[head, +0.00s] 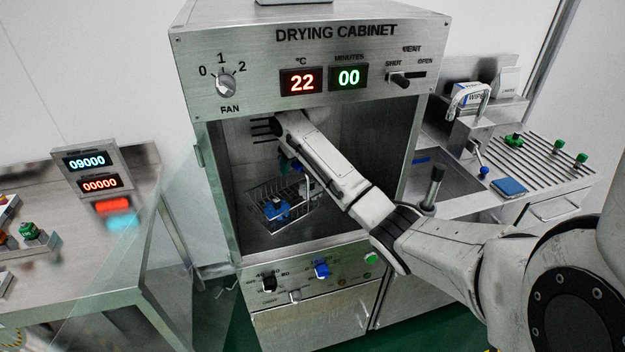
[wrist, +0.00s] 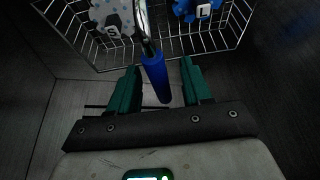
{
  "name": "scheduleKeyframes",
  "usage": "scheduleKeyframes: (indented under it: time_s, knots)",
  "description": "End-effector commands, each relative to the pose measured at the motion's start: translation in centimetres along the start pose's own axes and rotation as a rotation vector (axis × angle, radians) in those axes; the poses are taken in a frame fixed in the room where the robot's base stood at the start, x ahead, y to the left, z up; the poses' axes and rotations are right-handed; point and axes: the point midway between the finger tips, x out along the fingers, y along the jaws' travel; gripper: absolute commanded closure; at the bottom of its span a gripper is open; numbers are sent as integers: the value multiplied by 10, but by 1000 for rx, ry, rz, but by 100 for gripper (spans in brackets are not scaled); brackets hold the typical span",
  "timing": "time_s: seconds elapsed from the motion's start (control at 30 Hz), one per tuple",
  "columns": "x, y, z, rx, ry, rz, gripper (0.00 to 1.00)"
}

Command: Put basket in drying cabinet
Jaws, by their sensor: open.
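The wire basket (head: 299,207) stands inside the drying cabinet (head: 225,180), on its floor as far as I can tell. It holds a blue part marked L (head: 277,208) and a grey part marked S (wrist: 112,16). In the wrist view the basket (wrist: 208,43) fills the top, with its blue handle (wrist: 155,75) pointing at me. My arm reaches into the cabinet. My gripper (wrist: 158,75) is open, its two green fingers on either side of the blue handle, with gaps showing. In the head view my arm hides part of the basket and most of the gripper.
The cabinet's glass door (head: 185,225) stands open to the left. Its display panel (head: 325,80) reads 22 and 00. A bench with a counter (head: 92,172) is at left. A sink and ribbed drainboard (head: 535,155) are at right. Cabinet walls are close around my gripper.

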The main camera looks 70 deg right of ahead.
Motion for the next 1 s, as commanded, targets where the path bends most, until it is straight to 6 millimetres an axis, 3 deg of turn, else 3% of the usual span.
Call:
scheduleKeyframes:
  time_s: [0.6, 1.0]
  knots:
    - [-47, 0, 94, 1, 2, -1, 51]
    - [-54, -3, 112, -2, 0, -4, 51]
